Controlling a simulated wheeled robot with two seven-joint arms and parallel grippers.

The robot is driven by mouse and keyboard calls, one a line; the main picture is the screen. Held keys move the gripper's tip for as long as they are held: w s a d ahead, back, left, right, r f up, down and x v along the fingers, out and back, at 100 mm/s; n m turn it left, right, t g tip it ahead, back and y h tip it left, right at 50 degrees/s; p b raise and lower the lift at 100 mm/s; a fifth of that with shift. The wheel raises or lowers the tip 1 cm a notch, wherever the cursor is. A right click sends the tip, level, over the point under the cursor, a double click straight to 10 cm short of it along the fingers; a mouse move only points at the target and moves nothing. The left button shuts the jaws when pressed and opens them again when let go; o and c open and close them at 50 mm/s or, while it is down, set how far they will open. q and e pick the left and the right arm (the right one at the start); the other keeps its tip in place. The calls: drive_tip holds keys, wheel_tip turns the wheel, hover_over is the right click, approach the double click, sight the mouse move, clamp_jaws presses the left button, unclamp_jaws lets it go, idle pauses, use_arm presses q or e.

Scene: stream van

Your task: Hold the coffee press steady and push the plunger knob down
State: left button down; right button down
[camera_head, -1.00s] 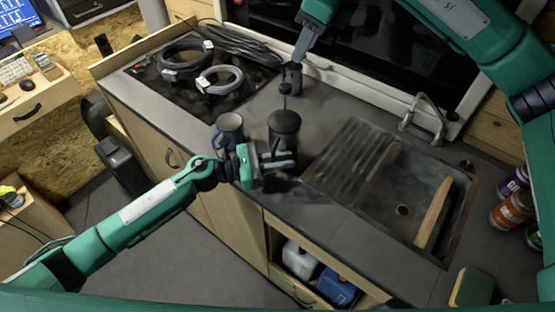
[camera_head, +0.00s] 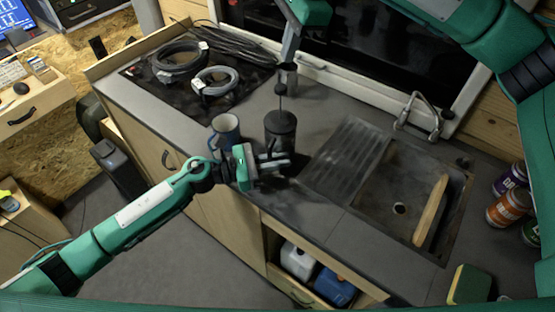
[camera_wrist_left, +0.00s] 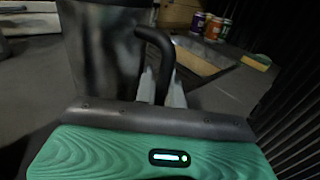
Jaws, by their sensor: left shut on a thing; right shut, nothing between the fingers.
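The dark coffee press (camera_head: 280,132) stands upright on the grey counter. Its plunger rod is raised, with a black knob (camera_head: 281,89) on top well above the lid. My left gripper (camera_head: 276,166) is low at the near side of the press. In the left wrist view the press body (camera_wrist_left: 103,60) fills the upper left, and its black handle (camera_wrist_left: 162,62) runs down between my fingers, which are shut on it. My right gripper (camera_head: 287,60) is shut and empty, pointing down above the knob in the picture, apart from it.
A blue mug (camera_head: 226,128) stands just left of the press. Coiled cables (camera_head: 215,80) lie on the hob at the back left.

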drive_tip(key=n, duration=0.3)
drive_tip(key=a+n, duration=0.1)
drive_tip(key=n, duration=0.2)
drive_tip(key=n+h, duration=0.1)
drive_tip(key=n, duration=0.2)
drive_tip(key=shift+w+a+f+g, duration=0.15)
drive_tip(key=shift+w+f+g, duration=0.15)
drive_tip(key=shift+w+f, duration=0.05)
drive_tip(key=n, duration=0.4)
drive_tip(key=shift+w+a+f+n+h, duration=0.1)
drive_tip(key=shift+w+n+h, duration=0.1)
drive_tip(key=shift+n+h, duration=0.15)
drive_tip(key=n, duration=0.4)
drive_tip(key=shift+w+n+h, duration=0.25)
drive_tip(key=shift+w+h, duration=0.05)
drive_tip(key=shift+h, duration=0.05)
drive_tip(key=shift+f, duration=2.55)
